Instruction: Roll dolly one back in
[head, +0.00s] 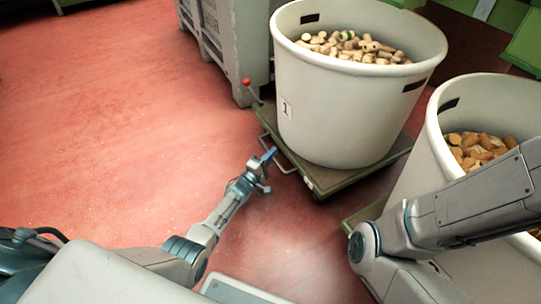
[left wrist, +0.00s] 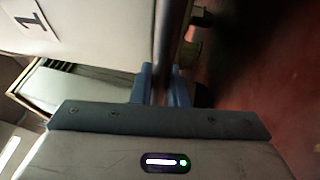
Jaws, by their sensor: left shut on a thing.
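Dolly one (head: 322,180) is a low green platform that bears a large pale tub (head: 345,115) full of corks, marked with a "1" label. The label side of the tub also shows in the left wrist view (left wrist: 90,20). A metal bar handle (head: 285,168) sticks out from the dolly's near left side. My left gripper (head: 270,155) is at this handle, and its blue fingers (left wrist: 160,88) are shut on the dark bar (left wrist: 172,40) in the left wrist view. My right arm crosses the lower right of the head view, but its gripper is out of frame.
A second pale tub (head: 440,135) of browner corks stands close on the right, on another green dolly (head: 362,215), partly hidden by my right arm. A grey slatted crate (head: 228,45) stands behind on the left. A red-knobbed lever (head: 246,82) rises beside dolly one. The red floor at left is clear.

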